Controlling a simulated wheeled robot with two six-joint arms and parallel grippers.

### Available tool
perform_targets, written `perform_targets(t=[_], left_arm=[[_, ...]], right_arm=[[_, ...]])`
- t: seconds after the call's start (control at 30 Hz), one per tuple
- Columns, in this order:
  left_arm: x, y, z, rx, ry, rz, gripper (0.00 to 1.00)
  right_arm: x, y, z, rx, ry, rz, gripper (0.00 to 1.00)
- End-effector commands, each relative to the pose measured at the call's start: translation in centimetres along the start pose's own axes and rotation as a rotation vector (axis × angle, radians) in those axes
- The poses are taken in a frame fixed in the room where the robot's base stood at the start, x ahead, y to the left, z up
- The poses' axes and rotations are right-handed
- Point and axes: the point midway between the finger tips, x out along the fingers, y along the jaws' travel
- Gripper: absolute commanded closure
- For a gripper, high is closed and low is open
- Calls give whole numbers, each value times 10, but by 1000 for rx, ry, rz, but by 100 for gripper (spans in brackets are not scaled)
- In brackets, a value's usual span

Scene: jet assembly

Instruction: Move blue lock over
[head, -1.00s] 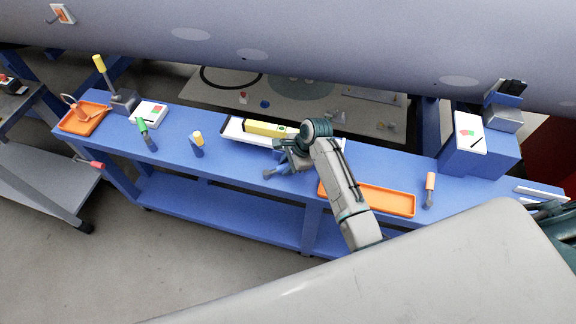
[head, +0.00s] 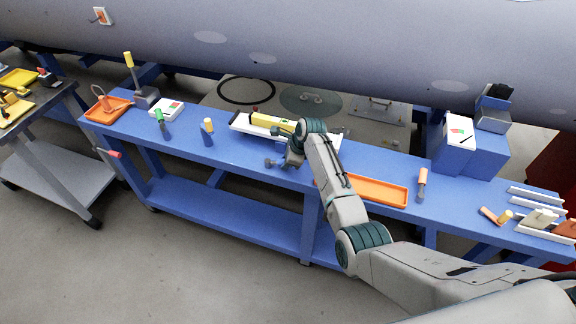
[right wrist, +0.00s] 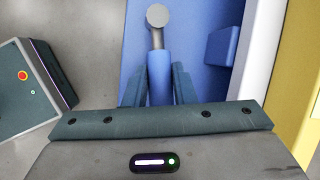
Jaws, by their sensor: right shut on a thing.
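The blue lock (right wrist: 159,68), a blue cylinder with a grey rod and round grey end, sits between the two fingers of my right gripper (right wrist: 159,85) in the right wrist view. The gripper is shut on its blue part. In the head view my right gripper (head: 290,160) is over the front part of the blue bench, and the lock's grey end (head: 270,162) sticks out to its left. The blue part is mostly hidden there by the gripper. I cannot tell whether the lock touches the bench. My left gripper is out of view.
The blue bench (head: 190,148) carries a white tray with a yellow level (head: 268,119) just behind my gripper. An empty orange tray (head: 378,191) lies to the right. The fuselage hangs behind.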

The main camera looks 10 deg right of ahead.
Motion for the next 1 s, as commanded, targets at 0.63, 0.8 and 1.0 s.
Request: perform_targets(t=[0.63,0.8,1.0], left_arm=[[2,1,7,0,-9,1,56],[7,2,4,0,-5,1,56],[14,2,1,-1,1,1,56]], right_arm=[[-16,-1,0,-1,-2,-5,68],[-45,-1,-1,-2,-2,-7,68],[-81,0,0,-3,-2,-6,68]])
